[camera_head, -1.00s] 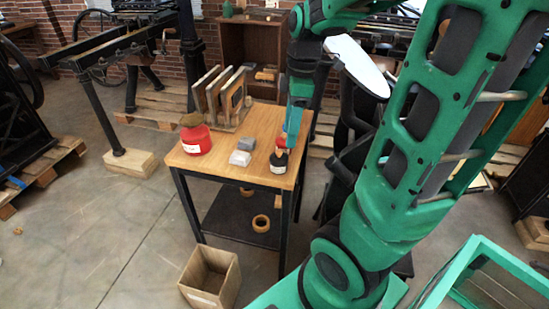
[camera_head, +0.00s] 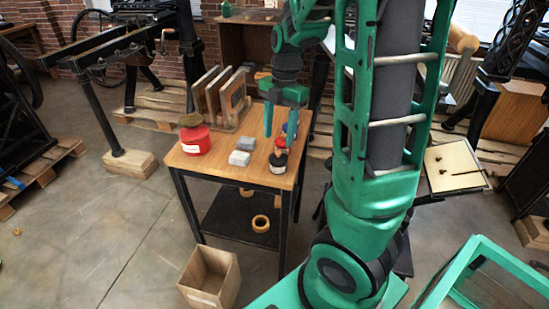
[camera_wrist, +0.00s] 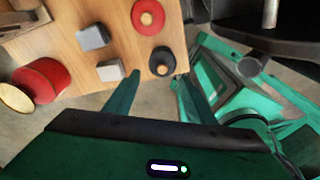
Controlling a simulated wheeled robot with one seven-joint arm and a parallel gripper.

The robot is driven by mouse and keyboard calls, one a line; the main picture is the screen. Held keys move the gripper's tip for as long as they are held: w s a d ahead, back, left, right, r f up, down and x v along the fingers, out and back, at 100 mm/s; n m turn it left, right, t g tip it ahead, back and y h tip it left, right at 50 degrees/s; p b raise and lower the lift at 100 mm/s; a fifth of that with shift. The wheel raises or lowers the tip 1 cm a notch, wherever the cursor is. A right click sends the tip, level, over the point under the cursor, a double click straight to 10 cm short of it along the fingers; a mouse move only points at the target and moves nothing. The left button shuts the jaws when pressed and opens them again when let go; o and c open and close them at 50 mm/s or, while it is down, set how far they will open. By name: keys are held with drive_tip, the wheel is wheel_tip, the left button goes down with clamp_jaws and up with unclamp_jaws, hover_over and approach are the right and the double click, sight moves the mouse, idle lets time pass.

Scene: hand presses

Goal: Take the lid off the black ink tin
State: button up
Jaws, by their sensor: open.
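The black ink tin (camera_head: 279,163) stands near the front right corner of the wooden table. I cannot tell the exact height gap.
A red tin (camera_wrist: 146,26) with a wooden knob stands close to the black one. Two grey blocks (camera_wrist: 92,37) (camera_wrist: 110,71) lie beside them. A larger red can (camera_head: 196,141) and upright boards (camera_head: 232,100) are further left. An open box (camera_head: 210,280) stands on the floor.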

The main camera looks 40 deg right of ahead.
sight(279, 151)
drive_tip(key=shift+s+f, duration=0.15)
drive_tip(key=shift+f, duration=1.3)
drive_tip(key=shift+s+f, duration=0.1)
drive_tip(key=shift+f, duration=1.35)
drive_tip(key=shift+c, duration=0.3)
drive_tip(key=c, duration=1.1)
drive_tip(key=shift+o, duration=0.2)
